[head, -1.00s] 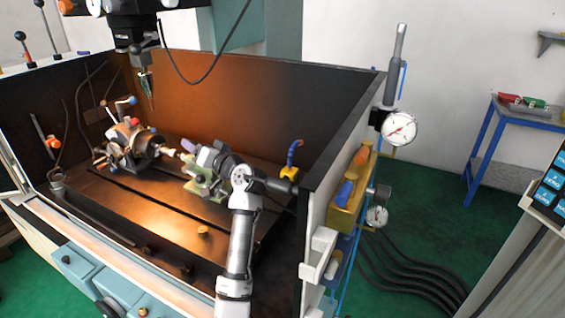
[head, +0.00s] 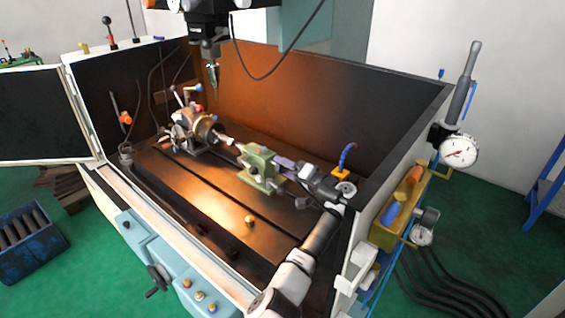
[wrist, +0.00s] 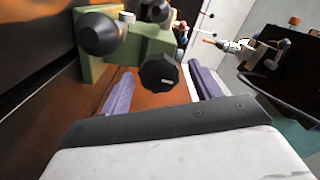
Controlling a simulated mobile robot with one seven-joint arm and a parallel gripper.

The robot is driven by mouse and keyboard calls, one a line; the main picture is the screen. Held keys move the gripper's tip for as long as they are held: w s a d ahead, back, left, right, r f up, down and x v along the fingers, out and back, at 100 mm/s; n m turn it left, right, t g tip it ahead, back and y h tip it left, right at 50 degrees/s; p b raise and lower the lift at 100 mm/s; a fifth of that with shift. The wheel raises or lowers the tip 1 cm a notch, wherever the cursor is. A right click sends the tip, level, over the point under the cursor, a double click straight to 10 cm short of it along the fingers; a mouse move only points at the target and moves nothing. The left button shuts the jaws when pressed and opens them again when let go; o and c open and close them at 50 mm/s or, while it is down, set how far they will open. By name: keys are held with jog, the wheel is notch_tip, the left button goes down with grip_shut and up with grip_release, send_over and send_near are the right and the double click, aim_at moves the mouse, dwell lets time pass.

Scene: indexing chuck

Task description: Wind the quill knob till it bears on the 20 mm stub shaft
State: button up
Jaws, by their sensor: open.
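The green tailstock (head: 259,172) stands on the machine table, and it fills the upper left of the wrist view (wrist: 150,45). A black lobed knob (wrist: 160,73), apparently the quill knob, faces my gripper. My gripper (head: 285,164) is open at the tailstock's right end. In the wrist view the purple fingers (wrist: 161,76) stand left and right of the knob, with a gap on each side; I cannot tell how deep it sits between them. The light stub shaft (head: 225,139) sticks out of the indexing chuck (head: 200,128) towards the tailstock. Quill contact is too small to tell.
A second black knob (wrist: 101,34) sits on the tailstock, left of the first. The enclosure's right wall (head: 415,130) stands close beside my arm.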

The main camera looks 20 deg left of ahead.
jog(key=shift+x, duration=0.8)
jog(key=shift+w, duration=0.1)
jog(key=c, duration=1)
jog(key=shift+o, duration=0.2)
jog(key=shift+m, duration=0.4)
